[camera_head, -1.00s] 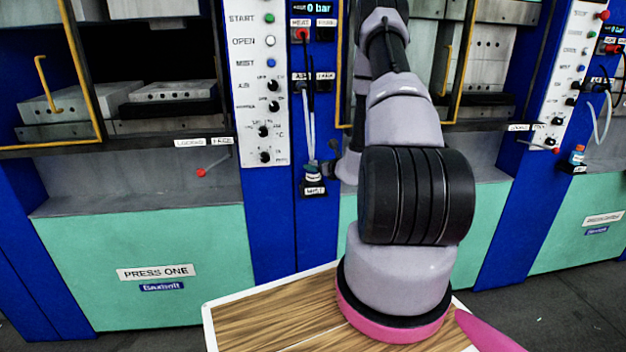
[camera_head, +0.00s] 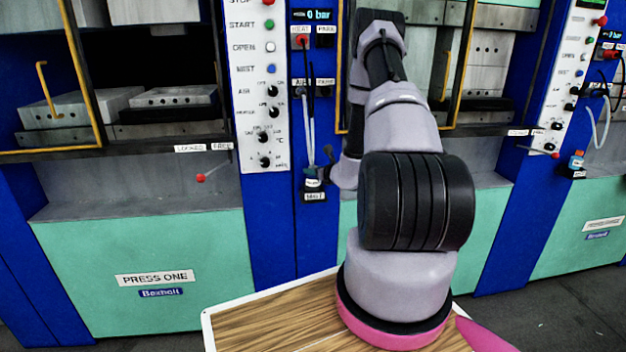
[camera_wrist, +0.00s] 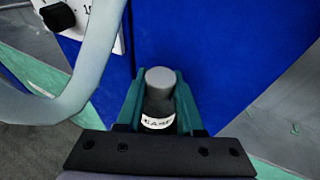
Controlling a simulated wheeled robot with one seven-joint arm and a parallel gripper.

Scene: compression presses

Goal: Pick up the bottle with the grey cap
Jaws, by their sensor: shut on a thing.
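The bottle with the grey cap (camera_wrist: 160,77) is upright between the two green fingers of my gripper (camera_wrist: 158,100) in the wrist view. Its dark body carries a white label with dark letters, partly hidden. My gripper is shut on it, one finger on each side, with the cap above the grip. In the head view, the bottle (camera_head: 312,183) appears small at the black holder marked MIST (camera_head: 314,196) on the blue column. I cannot tell whether its base still touches the holder. My wrist is just right of it.
A pale hose (camera_wrist: 98,55) curves close on the left in the wrist view. The blue column (camera_wrist: 215,50) stands right behind the bottle. Press one's control panel (camera_head: 260,90) is left of it.

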